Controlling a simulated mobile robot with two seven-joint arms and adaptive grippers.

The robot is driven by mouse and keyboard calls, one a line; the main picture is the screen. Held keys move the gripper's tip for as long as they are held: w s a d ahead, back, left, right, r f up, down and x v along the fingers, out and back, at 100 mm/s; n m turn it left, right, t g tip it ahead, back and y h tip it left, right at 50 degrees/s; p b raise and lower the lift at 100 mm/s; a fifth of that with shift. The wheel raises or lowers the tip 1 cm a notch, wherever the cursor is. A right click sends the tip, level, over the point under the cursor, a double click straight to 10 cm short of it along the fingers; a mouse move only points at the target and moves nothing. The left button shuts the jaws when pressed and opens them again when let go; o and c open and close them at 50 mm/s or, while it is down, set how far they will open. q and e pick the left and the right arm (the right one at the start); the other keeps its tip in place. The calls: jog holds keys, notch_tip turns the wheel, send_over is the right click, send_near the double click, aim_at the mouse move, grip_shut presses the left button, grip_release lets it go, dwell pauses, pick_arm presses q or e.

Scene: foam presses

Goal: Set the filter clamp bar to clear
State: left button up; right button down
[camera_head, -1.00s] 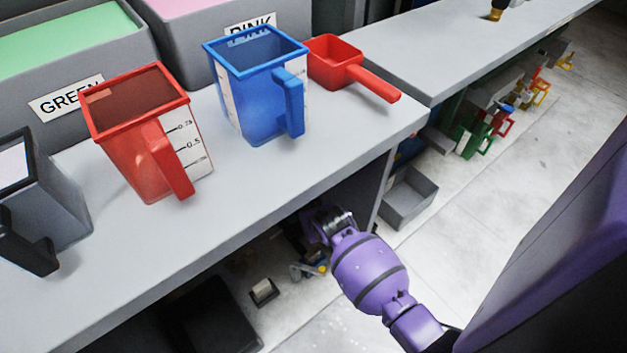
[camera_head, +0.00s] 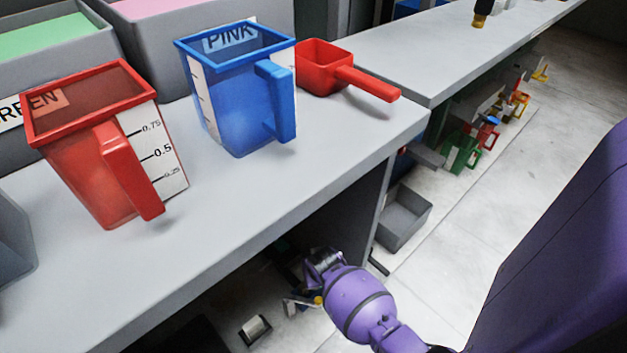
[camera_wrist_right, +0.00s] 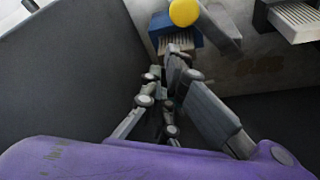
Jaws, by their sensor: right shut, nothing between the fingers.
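A grey bar with a round yellow knob, which looks like the filter clamp bar (camera_wrist_right: 222,30), is at the top of the right wrist view. It angles across beside a blue block with a ribbed pale face (camera_wrist_right: 176,34), perhaps the filter. The yellow knob (camera_head: 318,300) also shows small below the bench in the head view. My right gripper (camera_wrist_right: 173,56) is shut and empty, its fingertips close to the blue block and bar; contact cannot be told. In the head view the right gripper (camera_head: 318,262) is under the bench edge, partly hidden. My left gripper is not in view.
The grey bench (camera_head: 240,205) holds a red jug (camera_head: 85,170), a blue jug (camera_head: 235,110) and a red scoop (camera_head: 320,70). A dark panel (camera_wrist_right: 70,75) stands left of the right gripper. A grey bin (camera_head: 402,217) sits on the floor. Another ribbed block (camera_wrist_right: 295,20) is at upper right.

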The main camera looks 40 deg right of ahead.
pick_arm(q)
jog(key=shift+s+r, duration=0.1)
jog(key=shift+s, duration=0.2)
pick_arm(e)
jog(key=shift+s+a+r, duration=0.1)
jog(key=shift+s+a, duration=0.3)
jog(key=shift+s, duration=0.4)
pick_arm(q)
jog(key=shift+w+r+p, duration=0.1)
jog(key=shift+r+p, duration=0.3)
pick_arm(e)
jog(key=shift+s+a+m, duration=0.2)
jog(key=shift+s+m, duration=0.05)
jog(key=shift+m, duration=0.15)
